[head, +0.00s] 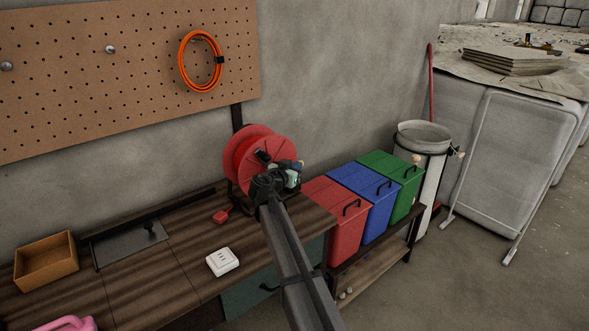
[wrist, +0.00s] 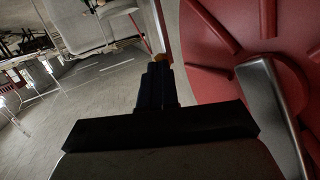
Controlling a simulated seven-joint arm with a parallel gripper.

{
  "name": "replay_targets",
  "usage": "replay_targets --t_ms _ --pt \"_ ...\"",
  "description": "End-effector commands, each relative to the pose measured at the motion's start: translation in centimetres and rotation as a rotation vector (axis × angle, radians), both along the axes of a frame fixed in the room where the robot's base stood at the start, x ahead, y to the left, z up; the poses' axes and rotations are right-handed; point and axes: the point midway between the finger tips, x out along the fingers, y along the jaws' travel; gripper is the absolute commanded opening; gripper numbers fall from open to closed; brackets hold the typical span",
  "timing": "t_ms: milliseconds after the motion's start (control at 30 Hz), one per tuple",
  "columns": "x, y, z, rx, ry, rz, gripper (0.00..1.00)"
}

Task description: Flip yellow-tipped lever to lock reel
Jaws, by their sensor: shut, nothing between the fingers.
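The red reel (head: 240,156) stands on the wooden workbench near the wall, and its spoked red side fills the right of the wrist view (wrist: 222,55). My gripper (head: 291,170) is in front of the reel's right side and hides part of it. In the wrist view my gripper (wrist: 161,78) has its dark fingers together with nothing held. A grey metal bar (wrist: 270,105) lies across the reel's side.
Red (head: 341,222), blue (head: 362,197) and green (head: 392,178) bins stand right of the workbench (head: 180,250). A pegboard (head: 130,70) with an orange cable coil (head: 181,62) hangs behind.

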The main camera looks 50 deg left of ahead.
Motion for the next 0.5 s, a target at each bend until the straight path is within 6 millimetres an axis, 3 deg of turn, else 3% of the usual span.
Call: replay_targets --t_ms 500 --pt "0.96 0.04 0.51 0.003 0.089 -0.002 0.00"
